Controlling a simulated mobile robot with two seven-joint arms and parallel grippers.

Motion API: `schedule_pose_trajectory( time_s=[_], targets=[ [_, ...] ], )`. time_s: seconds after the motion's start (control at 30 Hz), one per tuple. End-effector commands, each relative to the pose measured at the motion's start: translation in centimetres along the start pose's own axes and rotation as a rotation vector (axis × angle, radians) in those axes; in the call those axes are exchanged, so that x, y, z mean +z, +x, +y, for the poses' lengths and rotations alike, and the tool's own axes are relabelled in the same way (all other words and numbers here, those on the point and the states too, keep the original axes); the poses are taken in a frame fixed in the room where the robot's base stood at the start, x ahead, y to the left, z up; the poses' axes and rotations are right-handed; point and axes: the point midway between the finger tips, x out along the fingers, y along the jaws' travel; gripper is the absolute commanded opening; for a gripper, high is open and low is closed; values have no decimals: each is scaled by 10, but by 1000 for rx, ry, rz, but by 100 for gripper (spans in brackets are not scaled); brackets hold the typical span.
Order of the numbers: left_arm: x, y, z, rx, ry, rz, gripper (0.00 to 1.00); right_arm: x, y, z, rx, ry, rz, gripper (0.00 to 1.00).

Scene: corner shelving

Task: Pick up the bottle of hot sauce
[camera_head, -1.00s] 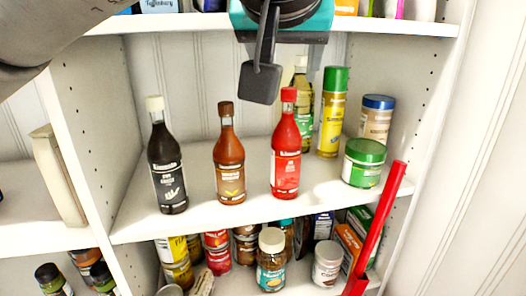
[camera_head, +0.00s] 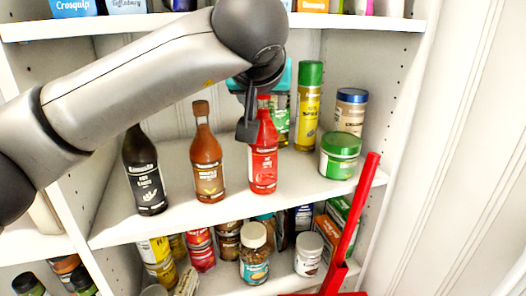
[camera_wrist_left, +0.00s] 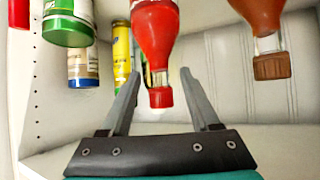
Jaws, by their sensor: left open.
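The red sauce bottle (camera_head: 263,160), which looks like the hot sauce, stands upright on the middle shelf. My left gripper (camera_head: 247,128) is at its neck, just left of the cap in the head view; my arm partly covers that area. In the left wrist view, which looks upside down, the red bottle (camera_wrist_left: 157,35) has its neck and cap between the two spread fingers of my left gripper (camera_wrist_left: 160,78). The fingers appear apart from the bottle. My right gripper is not in view.
A brown sauce bottle (camera_head: 207,165) and a dark sauce bottle (camera_head: 146,180) stand to the left. A yellow can (camera_head: 308,105), a green-lidded jar (camera_head: 340,157) and a blue-lidded jar (camera_head: 350,112) stand to the right. A red bar (camera_head: 358,215) crosses the shelf's right front. Jars crowd the shelf below.

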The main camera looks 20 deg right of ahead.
Motion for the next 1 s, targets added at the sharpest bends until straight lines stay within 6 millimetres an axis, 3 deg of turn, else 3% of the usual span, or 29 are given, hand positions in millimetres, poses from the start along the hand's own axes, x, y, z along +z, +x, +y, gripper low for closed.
schedule_pose_trajectory(
  time_s=[0.2,0.73,1.0],
  targets=[
    [0,0,0,0,0,0,60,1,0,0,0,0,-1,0],
    [0,0,0,0,0,0,0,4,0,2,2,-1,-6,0],
    [0,0,0,0,0,0,0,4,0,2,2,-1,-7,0]
  ],
)
